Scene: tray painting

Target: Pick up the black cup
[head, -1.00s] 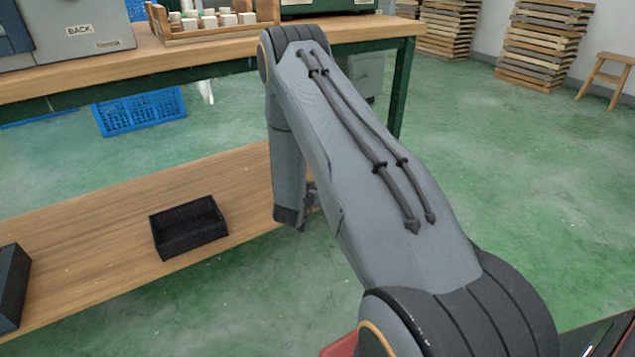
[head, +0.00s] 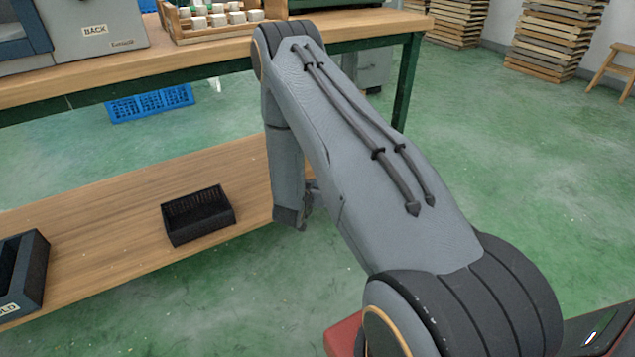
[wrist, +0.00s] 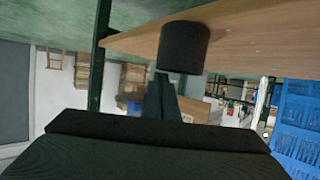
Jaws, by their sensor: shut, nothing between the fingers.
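The black cup (wrist: 184,47) is a dark cylinder on the wooden shelf board in the wrist view, which is upside down. My gripper (wrist: 163,84) shows below it in that picture, with its dark fingers together and empty. The fingertips point at the cup and lie close to its edge in the picture; I cannot tell whether they touch it. In the head view my arm hides the cup, and only a small part of my gripper (head: 308,196) shows beside the wrist.
The low wooden shelf (head: 110,228) holds an open black box (head: 198,218) and a dark labelled bin (head: 24,275) at left. The workbench (head: 205,57) above carries a wooden rack (head: 215,22). A green table leg (head: 407,82) stands right of my arm. Blue crates (wrist: 295,125) show in the wrist view.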

